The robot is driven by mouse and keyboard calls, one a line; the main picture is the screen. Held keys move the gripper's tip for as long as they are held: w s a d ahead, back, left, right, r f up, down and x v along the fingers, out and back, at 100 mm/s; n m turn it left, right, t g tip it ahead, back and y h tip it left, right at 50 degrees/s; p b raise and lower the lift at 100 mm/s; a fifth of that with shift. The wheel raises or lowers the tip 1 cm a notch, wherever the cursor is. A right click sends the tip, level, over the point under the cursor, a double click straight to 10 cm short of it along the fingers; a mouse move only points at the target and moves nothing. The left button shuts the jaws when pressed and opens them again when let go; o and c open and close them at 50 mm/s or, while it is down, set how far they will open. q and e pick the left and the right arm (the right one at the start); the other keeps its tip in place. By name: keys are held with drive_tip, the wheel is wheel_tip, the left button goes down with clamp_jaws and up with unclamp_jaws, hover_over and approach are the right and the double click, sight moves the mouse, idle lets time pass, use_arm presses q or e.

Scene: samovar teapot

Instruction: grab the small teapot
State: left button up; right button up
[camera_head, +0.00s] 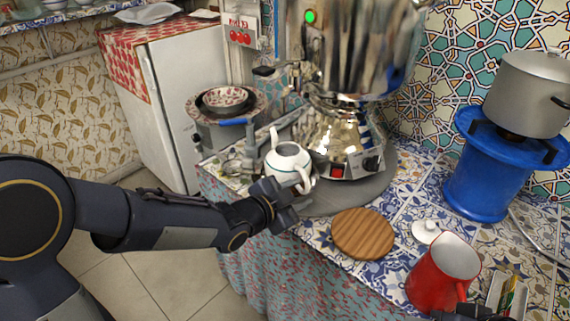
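The small teapot (287,162) is white with a dark band and an open, lidless top. It stands upright on the left side of the counter, beside the samovar's base. Its handle is on its lower right side, toward my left gripper. My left gripper (292,203) is just in front of and below the teapot, close to the handle. Its fingers look spread, with nothing seen between them. Whether a finger touches the handle cannot be told. A dark part of my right gripper (476,312) shows at the bottom right edge, mostly cut off.
The shiny samovar (338,135) stands right behind the teapot. A round wooden board (363,233) lies right of my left gripper. A white lid (427,231) and a red jug (440,275) are farther right. A blue stand (490,170) holds a metal pot (530,92).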

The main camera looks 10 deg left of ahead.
sight(303, 191)
use_arm(q)
drive_tip(key=x, duration=0.4)
drive_tip(key=shift+f, duration=0.25)
drive_tip(key=shift+a, duration=0.1)
clamp_jaws()
drive_tip(key=shift+r, duration=0.1)
